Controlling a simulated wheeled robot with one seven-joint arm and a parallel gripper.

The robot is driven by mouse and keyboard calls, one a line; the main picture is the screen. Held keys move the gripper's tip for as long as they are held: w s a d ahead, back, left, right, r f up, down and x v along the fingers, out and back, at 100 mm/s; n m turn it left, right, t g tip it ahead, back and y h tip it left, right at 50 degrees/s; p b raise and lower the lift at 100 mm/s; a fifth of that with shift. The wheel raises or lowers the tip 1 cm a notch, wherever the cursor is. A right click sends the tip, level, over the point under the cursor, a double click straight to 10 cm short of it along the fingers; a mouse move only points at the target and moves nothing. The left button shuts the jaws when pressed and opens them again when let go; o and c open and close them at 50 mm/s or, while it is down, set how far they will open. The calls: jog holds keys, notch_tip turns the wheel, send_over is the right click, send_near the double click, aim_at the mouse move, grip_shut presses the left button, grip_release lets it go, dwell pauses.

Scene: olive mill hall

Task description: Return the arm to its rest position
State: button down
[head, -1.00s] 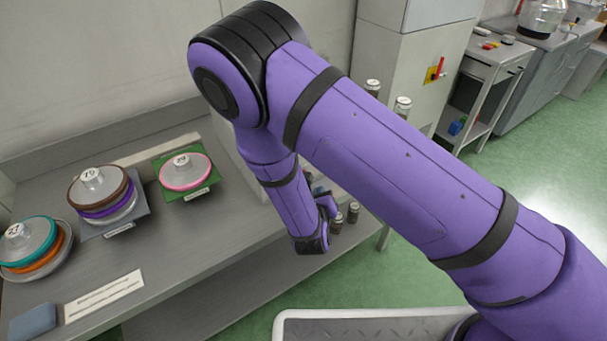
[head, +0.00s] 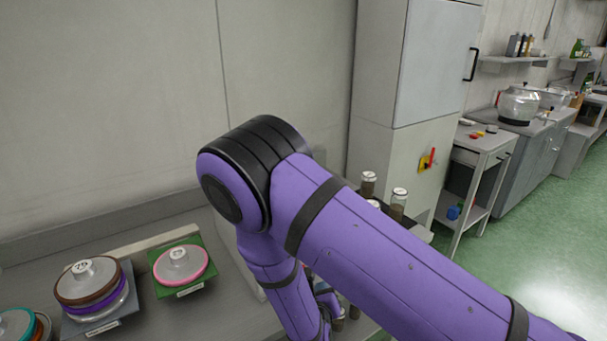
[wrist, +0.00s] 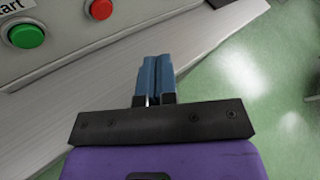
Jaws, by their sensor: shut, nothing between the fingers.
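My purple arm spans the middle and right of the head view, bent at a dark elbow, with its forearm pointing down. My gripper (wrist: 155,78) shows in the wrist view, its blue fingers shut together with nothing between them. It is in front of a grey panel with a green button (wrist: 26,36) and a red button (wrist: 100,9), apart from both as far as I can tell. In the head view the fingers are hidden behind the arm and the frame's lower edge.
A grey bench (head: 225,305) on the left bears stacked discs (head: 90,283) and a pink-rimmed disc (head: 181,265) on a green mat. Jars (head: 398,204) stand behind my arm. A tall cabinet (head: 425,70) and a trolley (head: 485,150) stand beyond. Green floor (head: 540,240) is open at right.

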jog(key=w+d+r+m+g+h, duration=0.1)
jog(key=d+r+m+g+h, duration=0.25)
jog(key=d+r+m, duration=0.55)
jog(key=w+d+r+m+g+h, duration=0.15)
jog(key=d+r+m+h, duration=0.4)
jog(key=r, duration=0.65)
jog(key=s+d+r+m+g+y, duration=0.2)
jog(key=s+d+r+m+g, duration=0.5)
jog(key=s+d+r+m, duration=0.3)
jog(key=s+d+r+m+t+y, duration=0.1)
jog(key=s+r+m+t+y, duration=0.2)
jog(key=s+r+m+y, duration=0.6)
jog(key=s+r+m, duration=0.4)
jog(key=s+m, duration=0.1)
jog(key=s, duration=0.3)
jog(key=shift+r+m+y, duration=0.2)
jog(key=shift+m+y, duration=0.1)
jog(key=shift+m, duration=0.05)
